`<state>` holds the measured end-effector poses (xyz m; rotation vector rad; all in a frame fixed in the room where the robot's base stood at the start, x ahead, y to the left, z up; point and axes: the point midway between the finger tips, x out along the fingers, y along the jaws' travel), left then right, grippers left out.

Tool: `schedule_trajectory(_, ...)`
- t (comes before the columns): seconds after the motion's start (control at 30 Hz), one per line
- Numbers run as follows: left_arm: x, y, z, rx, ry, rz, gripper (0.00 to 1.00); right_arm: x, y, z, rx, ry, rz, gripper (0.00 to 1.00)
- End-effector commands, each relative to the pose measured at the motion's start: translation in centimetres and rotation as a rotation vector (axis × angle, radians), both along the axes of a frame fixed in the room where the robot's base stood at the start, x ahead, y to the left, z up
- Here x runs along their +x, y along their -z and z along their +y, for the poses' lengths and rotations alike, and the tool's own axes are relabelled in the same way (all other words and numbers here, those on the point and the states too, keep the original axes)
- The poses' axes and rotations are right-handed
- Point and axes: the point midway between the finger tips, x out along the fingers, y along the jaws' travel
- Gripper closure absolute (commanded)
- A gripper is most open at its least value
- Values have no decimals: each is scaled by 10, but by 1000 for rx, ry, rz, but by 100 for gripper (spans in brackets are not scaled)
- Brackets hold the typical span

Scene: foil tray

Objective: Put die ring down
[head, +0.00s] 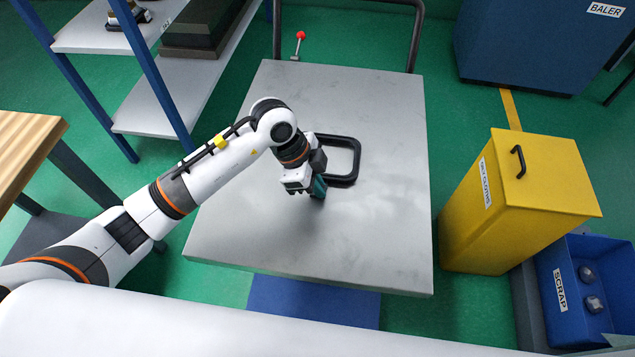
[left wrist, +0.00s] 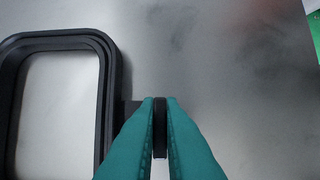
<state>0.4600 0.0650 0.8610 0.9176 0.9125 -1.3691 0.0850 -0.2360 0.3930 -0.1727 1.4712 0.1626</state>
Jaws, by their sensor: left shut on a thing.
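The die ring (head: 355,163) is a black rounded rectangular frame at the middle of the grey metal cart top (head: 380,230). In the left wrist view the ring (left wrist: 107,95) fills the left side, with bare metal showing through its opening. My left gripper (head: 319,188) is at the ring's near left side. Its teal fingers (left wrist: 160,105) are shut on a thin dark tab that appears to join the ring's side. Whether the ring touches the top or is slightly above it, I cannot tell. My right gripper is not in view.
The cart top is otherwise bare, with a dark handle rail (head: 415,40) at its far end. A yellow lidded bin (head: 540,180) and a blue scrap bin (head: 610,265) stand right. A shelf rack (head: 160,105) stands left, a blue baler (head: 530,45) behind.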

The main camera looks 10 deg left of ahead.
Motion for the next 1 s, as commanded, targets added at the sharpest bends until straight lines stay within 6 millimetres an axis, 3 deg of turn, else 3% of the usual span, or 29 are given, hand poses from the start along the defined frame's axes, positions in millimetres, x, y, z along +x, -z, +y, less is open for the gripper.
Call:
schedule_trajectory(0.03,0,1,0,-1,0,-2,100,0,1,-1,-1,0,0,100)
schedule_trajectory(0.1,0,2,0,0,0,0,83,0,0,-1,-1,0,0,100)
schedule_trajectory(0.2,0,2,0,0,0,0,71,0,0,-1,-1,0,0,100)
schedule_trajectory(0.57,0,-5,2,1,-1,0,71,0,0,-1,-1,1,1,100)
schedule_trajectory(1.0,1,-84,35,1,-1,-4,71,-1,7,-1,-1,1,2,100)
